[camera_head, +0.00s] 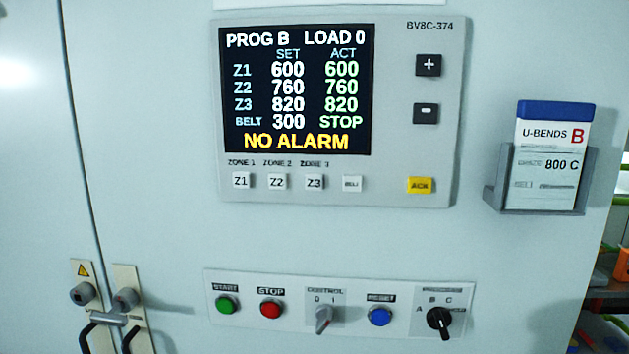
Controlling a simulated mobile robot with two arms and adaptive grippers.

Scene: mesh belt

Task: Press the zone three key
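The zone three key (314,182) is a small white square marked Z3, under the "ZONE 3" label on the grey control panel (400,180). It sits in a row with the Z1 key (243,181), the Z2 key (277,181) and a white belt key (351,183). The screen (296,90) reads PROG B, LOAD 0; Z1 600/600, Z2 760/760, Z3 820/820; BELT 300, STOP; NO ALARM. Neither of my grippers shows in the head view, and nothing covers the keys.
A yellow ACK key (421,185), plus key (428,65) and minus key (426,113) are on the panel. Below is a switch strip (405,325) with buttons and knobs. A card holder (492,197) juts out at right; door handles (105,322) stand out lower left.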

